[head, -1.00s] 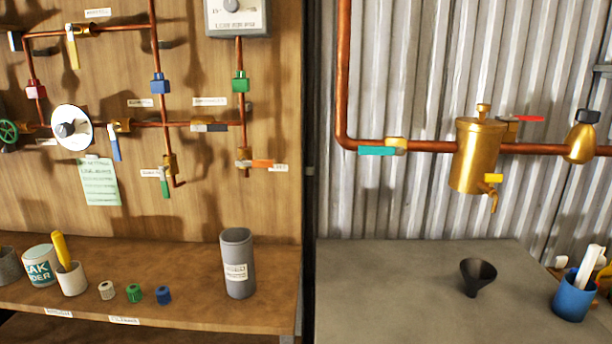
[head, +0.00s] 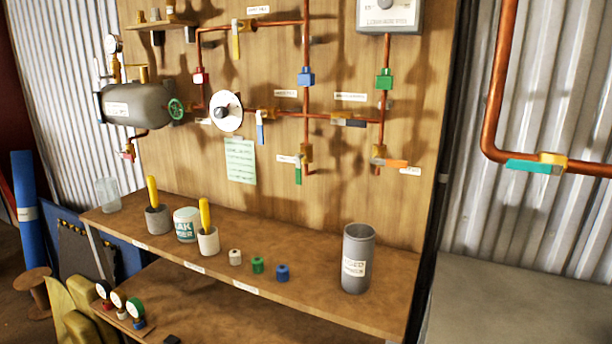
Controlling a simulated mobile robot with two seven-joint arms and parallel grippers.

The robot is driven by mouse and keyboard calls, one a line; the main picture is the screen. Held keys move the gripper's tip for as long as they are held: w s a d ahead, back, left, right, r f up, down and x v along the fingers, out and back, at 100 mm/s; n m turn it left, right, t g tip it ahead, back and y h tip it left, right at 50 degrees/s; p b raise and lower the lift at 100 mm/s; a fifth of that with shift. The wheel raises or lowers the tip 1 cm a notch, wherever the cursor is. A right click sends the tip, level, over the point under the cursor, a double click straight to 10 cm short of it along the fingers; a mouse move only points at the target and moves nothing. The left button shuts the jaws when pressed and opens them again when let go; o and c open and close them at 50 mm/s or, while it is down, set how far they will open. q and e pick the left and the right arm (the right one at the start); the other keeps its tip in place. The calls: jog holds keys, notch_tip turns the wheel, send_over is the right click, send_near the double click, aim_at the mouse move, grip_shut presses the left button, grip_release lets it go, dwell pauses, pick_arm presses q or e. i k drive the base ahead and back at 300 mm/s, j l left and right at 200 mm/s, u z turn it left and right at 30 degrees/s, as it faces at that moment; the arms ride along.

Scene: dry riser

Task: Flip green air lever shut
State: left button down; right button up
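Two lever handles look green. A small green lever (head: 298,175) hangs straight down beside a short copper outlet with a brass valve (head: 306,153) at the lower middle of the wooden board. A larger teal-green lever (head: 534,166) lies roughly along the horizontal copper pipe at the right, next to its brass valve (head: 553,158). The label by the small lever is too small to read. Neither of my grippers shows in the head view.
The wooden board (head: 270,65) also carries blue, yellow and orange levers, a white disc (head: 226,111), a green handwheel (head: 176,109) and a grey tank (head: 136,104). A shelf (head: 320,285) below holds cups, small caps and a grey cylinder (head: 357,258). The grey bench (head: 500,300) looks clear where visible.

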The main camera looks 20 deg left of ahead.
aim_at(297, 170)
jog(key=i+j, duration=0.1)
jog(key=j, duration=1.35)
jog(key=i+z, duration=0.05)
jog(key=i, duration=0.05)
